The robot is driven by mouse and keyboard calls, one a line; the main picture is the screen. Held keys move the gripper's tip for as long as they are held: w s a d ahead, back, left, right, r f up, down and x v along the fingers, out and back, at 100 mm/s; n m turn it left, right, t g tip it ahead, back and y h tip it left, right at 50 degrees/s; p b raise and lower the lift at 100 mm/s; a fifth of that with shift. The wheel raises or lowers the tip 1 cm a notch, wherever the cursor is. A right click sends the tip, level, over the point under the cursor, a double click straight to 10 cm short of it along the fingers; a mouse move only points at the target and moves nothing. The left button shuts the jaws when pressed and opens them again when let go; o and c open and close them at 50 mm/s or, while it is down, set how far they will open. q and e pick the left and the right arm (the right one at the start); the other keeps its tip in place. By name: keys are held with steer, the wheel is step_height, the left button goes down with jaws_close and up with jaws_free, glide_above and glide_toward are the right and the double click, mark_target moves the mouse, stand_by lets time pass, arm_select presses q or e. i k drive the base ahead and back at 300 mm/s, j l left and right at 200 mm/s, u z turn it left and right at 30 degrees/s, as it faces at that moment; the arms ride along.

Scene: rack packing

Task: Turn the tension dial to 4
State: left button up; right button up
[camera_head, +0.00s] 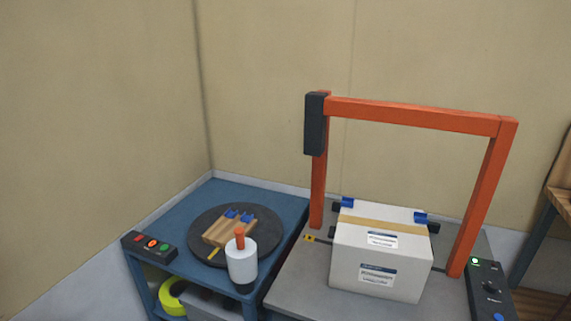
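The tension dial seems to be on the black control panel (483,291) at the right side of the strapping machine. The panel carries a green-lit button (475,261), small white markings and a blue button (498,317). The dial itself is too small and dark to read, so I cannot tell its setting. The panel runs off the bottom edge of the picture. Neither of my grippers is in view.
An orange arch (415,115) stands over the grey machine table (285,290), with a white carton (380,265) under it. At left, a blue table (185,225) holds a black turntable (205,250), a white roll (241,263) and a button box (150,246).

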mark_target(491, 287)
steer(key=z, duration=1.55)
steer(key=i+l+z, duration=0.1)
steer(key=i+l, duration=0.35)
steer(key=i, duration=0.15)
